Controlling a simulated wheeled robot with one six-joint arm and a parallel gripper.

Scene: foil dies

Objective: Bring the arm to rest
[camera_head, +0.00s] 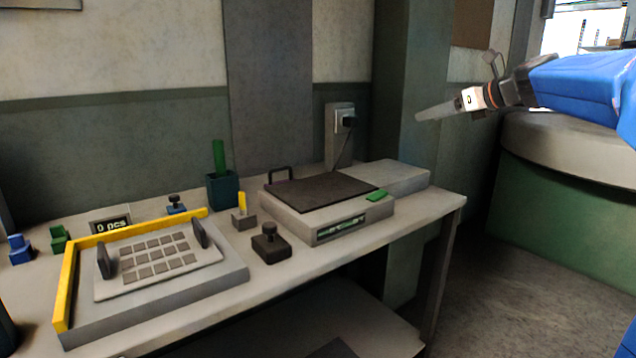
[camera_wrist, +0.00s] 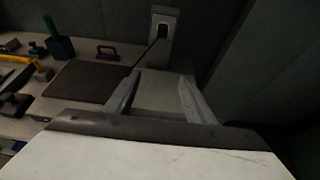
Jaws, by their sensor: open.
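My blue arm (camera_head: 580,85) reaches in from the right edge in the head view, raised to the right of the bench and clear of it. My gripper (camera_head: 422,117) points left at its end, above and beyond the bench's right end. In the wrist view my gripper (camera_wrist: 158,88) shows its two grey fingers apart, with nothing between them. Behind the fingers lies the pale right part of the flat machine, which they do not visibly touch.
The bench (camera_head: 440,208) carries a machine with a dark plate (camera_head: 322,192), a tray in a yellow frame (camera_head: 66,290), a dark knobbed block (camera_head: 270,246) and a green-handled tool in a cup (camera_head: 222,190). A wall socket (camera_head: 340,122) is behind. A round green-sided structure (camera_head: 570,205) stands right.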

